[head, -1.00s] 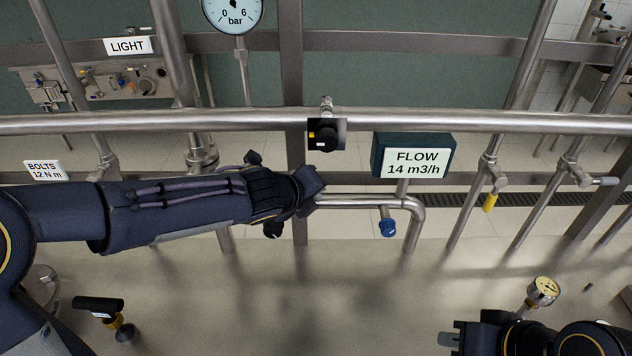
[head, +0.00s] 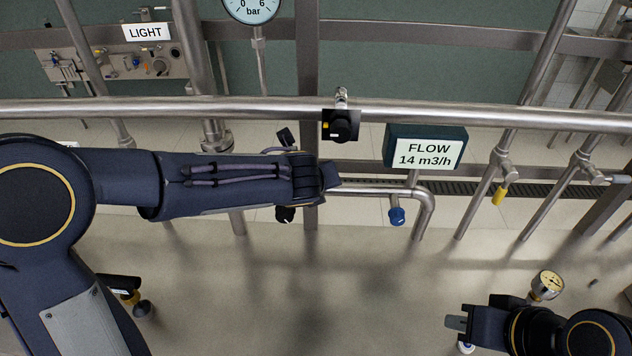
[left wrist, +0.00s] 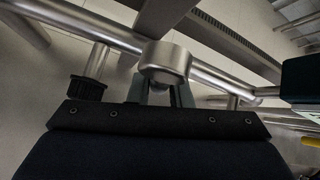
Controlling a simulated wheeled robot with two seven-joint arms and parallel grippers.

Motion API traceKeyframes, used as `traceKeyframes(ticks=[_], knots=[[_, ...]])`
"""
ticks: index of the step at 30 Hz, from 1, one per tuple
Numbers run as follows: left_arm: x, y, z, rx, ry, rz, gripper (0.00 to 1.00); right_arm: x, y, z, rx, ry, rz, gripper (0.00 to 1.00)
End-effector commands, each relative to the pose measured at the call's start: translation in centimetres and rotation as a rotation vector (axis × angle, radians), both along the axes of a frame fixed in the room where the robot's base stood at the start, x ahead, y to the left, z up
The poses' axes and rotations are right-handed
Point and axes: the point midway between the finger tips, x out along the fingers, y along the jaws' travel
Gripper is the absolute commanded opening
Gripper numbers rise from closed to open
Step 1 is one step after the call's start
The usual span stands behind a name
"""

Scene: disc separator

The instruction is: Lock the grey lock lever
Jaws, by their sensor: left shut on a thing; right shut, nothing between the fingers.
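My left gripper (head: 334,176) reaches to the pipework below the black knob; its fingers are mostly hidden by my wrist in the head view. In the left wrist view its fingers (left wrist: 162,95) are shut on a round grey metal piece (left wrist: 166,57) at the pipe. I cannot tell for sure whether this piece belongs to the grey lock lever. My right gripper (head: 456,324) is shut and empty at the lower right, apart from the pipes.
A blue-capped valve (head: 397,215) hangs below. A yellow-handled valve (head: 499,194) and a gauge (head: 547,284) stand at the right.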

Motion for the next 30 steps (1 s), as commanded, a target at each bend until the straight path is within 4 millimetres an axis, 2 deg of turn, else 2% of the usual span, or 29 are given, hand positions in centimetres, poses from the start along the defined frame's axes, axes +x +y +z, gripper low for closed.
traceKeyframes(ticks=[6,7,12,22,30], knots=[[0.0,0.1,-0.1,0.005,0.001,-0.001,0.0,0.0,0.0,0.0,0.0,0.0,0.0,0.0],[0.0,0.1,-0.1,0.006,0.001,0.0,0.19,0.0,0.0,0.0,0.0,0.0,0.0,0.0],[0.0,0.1,-0.1,0.003,0.001,0.0,0.4,0.0,0.0,0.0,0.0,0.0,0.0,0.0],[-0.3,0.1,0.3,0.0,-0.001,0.0,0.4,0.0,0.0,0.0,0.0,0.0,0.0,0.0],[-3.2,0.5,3.4,0.0,-0.002,0.0,0.4,0.0,0.0,0.3,0.0,0.0,0.0,0.0]])
